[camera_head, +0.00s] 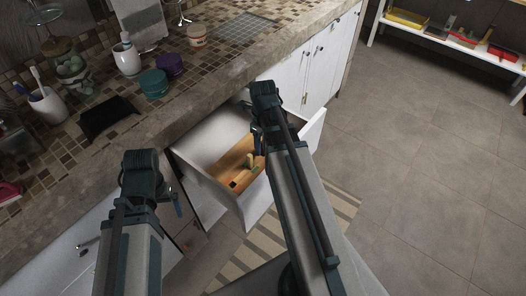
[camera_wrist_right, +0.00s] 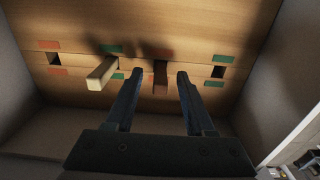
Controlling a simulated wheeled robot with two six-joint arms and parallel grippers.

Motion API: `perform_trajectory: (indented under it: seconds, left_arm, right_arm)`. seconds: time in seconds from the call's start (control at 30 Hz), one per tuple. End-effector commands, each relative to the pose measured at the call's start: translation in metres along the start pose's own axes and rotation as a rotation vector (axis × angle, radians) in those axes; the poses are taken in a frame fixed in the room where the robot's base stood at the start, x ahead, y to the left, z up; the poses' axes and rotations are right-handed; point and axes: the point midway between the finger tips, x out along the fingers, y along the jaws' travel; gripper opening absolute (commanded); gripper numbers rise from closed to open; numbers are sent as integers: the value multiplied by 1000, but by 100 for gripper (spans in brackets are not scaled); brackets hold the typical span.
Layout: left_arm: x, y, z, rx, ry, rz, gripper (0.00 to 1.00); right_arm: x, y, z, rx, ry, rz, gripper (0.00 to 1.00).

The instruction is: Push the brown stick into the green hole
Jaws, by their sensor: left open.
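A wooden board (camera_wrist_right: 190,30) with a row of holes lies in the open drawer; it also shows in the head view (camera_head: 236,158). The brown stick (camera_wrist_right: 160,79) stands in a hole marked with red-orange patches. The green hole (camera_wrist_right: 218,72), dark and empty between green patches, is to its right. A pale stick (camera_wrist_right: 102,73) stands in another green-marked hole on the left. My right gripper (camera_wrist_right: 159,74) is open, with the brown stick showing between its fingertips; whether they touch it I cannot tell. My left gripper (camera_head: 143,166) is open and empty beside the counter; its fingers are mostly hidden.
An empty red-marked hole (camera_wrist_right: 54,60) is at the board's far left. The counter (camera_head: 215,75) with a toothbrush cup (camera_head: 48,105), jars and a black item runs behind. The floor at right is free.

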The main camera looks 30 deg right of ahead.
Motion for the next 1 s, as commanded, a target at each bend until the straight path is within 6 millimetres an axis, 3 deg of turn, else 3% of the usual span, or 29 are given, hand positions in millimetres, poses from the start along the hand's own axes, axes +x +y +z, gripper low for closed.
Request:
perform_trajectory:
  seconds: [0.03, 0.3, 0.77, 1.0]
  left_arm:
    - [0, 0, 0, 0, 0, 0, 100]
    - [0, 0, 0, 0, 0, 0, 100]
    - [-2, 0, 0, 0, 0, 0, 100]
    - [-19, -2, 1, 0, 0, 0, 100]
  right_arm:
    - [0, 0, 0, 0, 0, 0, 44]
    - [0, 0, 0, 0, 0, 0, 0]
    - [-2, 0, 0, 0, 0, 0, 0]
    - [-19, 0, 0, 0, 0, 0, 0]
